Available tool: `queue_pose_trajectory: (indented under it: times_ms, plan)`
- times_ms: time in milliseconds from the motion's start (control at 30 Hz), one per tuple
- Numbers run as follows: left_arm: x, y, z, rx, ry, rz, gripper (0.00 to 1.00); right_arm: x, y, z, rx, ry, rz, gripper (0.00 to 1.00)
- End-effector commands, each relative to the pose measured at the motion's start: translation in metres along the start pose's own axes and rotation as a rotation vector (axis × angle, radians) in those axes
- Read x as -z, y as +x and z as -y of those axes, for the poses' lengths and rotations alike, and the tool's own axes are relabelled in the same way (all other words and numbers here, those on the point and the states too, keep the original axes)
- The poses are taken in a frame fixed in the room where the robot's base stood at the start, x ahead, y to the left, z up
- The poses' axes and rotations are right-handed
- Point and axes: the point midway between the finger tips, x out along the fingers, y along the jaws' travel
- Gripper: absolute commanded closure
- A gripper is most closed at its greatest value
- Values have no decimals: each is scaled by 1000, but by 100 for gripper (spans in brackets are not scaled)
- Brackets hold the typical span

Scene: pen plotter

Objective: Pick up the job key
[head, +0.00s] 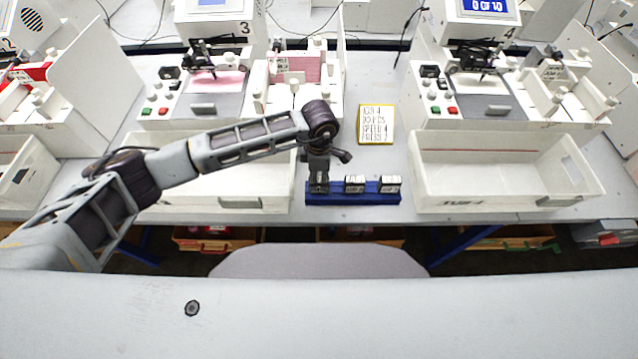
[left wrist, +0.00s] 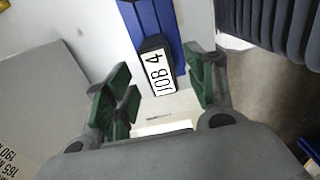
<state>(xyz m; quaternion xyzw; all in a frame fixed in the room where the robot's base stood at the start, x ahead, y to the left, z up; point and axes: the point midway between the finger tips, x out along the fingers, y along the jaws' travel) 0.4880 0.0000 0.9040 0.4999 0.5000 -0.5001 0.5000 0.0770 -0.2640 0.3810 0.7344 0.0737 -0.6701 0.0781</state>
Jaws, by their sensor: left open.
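A blue rack (head: 352,199) lies on the table between two white bins and holds black keys with white labels. Two keys, a middle one (head: 355,184) and a right one (head: 390,184), show clearly. The rack's left end is partly hidden by my left gripper (head: 318,180), which points down over it. In the left wrist view, a key labelled JOB 4 (left wrist: 158,74) stands at the blue rack (left wrist: 153,22), between and just beyond the green fingers of my open left gripper (left wrist: 160,88). I see no firm hold on it. My right gripper is out of view.
A yellow-framed note card (head: 376,125) lies behind the rack. White bins stand left (head: 225,202) and right (head: 480,200) of the rack. Plotter stations 3 (head: 205,85) and 4 (head: 480,85) stand behind. Bare table lies around the card.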

Motion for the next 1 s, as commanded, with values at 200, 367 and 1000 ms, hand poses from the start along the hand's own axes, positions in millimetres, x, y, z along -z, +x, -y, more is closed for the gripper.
queue_pose_trajectory:
  times_ms: [200,367,1000]
  plan:
    - [1,21,0,2,-1,-1,45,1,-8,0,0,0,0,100]
    - [0,28,-1,0,0,0,45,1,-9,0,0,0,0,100]
    - [0,28,-1,0,0,0,72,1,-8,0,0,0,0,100]
